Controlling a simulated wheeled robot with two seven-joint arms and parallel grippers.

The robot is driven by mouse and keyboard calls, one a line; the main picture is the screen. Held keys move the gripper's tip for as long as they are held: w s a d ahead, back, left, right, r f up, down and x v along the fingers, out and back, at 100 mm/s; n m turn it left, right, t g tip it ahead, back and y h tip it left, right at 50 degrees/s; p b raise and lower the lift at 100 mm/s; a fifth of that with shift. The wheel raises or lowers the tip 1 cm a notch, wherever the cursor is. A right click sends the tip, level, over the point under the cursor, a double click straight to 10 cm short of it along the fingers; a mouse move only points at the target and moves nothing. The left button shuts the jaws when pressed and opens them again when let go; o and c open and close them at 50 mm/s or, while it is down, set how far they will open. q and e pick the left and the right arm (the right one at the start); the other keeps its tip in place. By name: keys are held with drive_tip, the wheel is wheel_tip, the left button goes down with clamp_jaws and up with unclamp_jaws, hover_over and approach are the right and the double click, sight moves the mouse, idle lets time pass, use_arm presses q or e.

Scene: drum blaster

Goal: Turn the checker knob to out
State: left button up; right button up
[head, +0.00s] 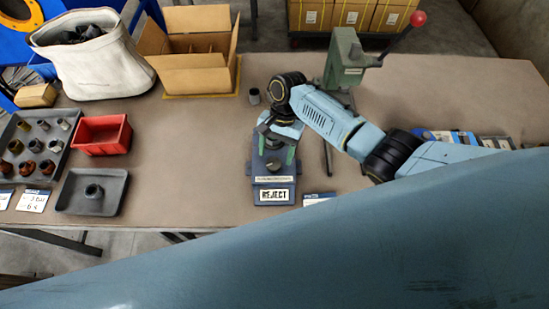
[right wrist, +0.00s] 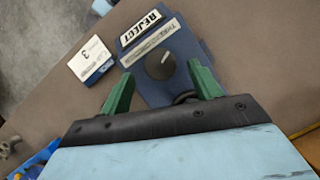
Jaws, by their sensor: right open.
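The checker is a dark blue box on the table (head: 272,181), with a white plate reading REJECT (head: 273,195) at its near end. The checker also shows in the right wrist view (right wrist: 189,45). Its round dark knob (right wrist: 160,66) has a short white mark towards the label strip; the wording for its positions is not readable. My right gripper (head: 276,157) is over the checker with its green fingers apart. In the right wrist view the open fingers (right wrist: 159,71) appear on either side of the knob, with nothing held; contact cannot be told. My left gripper is not in view.
A number card (right wrist: 91,59) lies beside the checker. A green press with a red-tipped lever (head: 345,60) stands behind it. A small dark cup (head: 254,96), red bin (head: 102,135), grey trays and a cardboard box (head: 190,78) are to the left. Table between tray and checker is clear.

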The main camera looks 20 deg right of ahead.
sight(274, 163)
drive_tip(key=shift+x, duration=1.5)
drive_tip(key=c, duration=1)
